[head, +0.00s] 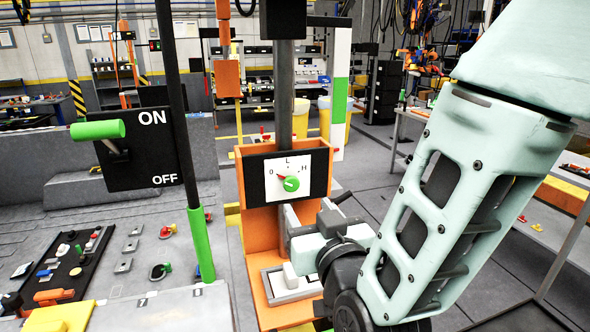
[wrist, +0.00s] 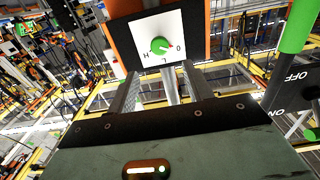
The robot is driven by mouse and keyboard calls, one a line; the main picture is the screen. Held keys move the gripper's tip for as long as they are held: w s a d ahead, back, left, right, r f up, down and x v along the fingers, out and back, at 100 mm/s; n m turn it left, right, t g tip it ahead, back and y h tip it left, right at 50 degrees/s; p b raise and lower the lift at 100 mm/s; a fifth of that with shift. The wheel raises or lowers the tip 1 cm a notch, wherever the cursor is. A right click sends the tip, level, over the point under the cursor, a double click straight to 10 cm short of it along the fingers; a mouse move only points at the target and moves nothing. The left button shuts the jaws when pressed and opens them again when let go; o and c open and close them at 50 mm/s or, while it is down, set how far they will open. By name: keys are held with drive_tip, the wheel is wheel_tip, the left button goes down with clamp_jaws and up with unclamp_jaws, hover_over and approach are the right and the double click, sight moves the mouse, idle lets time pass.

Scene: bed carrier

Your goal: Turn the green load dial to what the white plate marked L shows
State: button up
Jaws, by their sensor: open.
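The green load dial (head: 291,183) sits on a white plate (head: 312,170) marked 0, L and H, with L at the top. Its red pointer is on the side of the 0. In the wrist view the dial (wrist: 159,45) and plate (wrist: 143,30) appear upside down, the red pointer again towards the 0. My gripper (wrist: 163,78) is open and empty, its two fingers apart and pointing at the plate. The dial lies beyond the fingertips, apart from them. In the head view my wrist is below and right of the dial and hides part of the fingers.
The plate is on a black panel (head: 320,173) in an orange housing (head: 246,213). A grey post (head: 284,90) rises behind it. At left is an ON/OFF board (head: 150,165) with a green-handled lever (head: 98,129). A green-sleeved pole (head: 201,245) stands between board and housing.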

sight(293, 184)
drive_tip(key=p+x, duration=0.3)
drive_tip(key=x, duration=0.6)
drive_tip(key=shift+f+p, duration=0.1)
drive_tip(key=shift+p, duration=0.2)
drive_tip(key=c, duration=0.9)
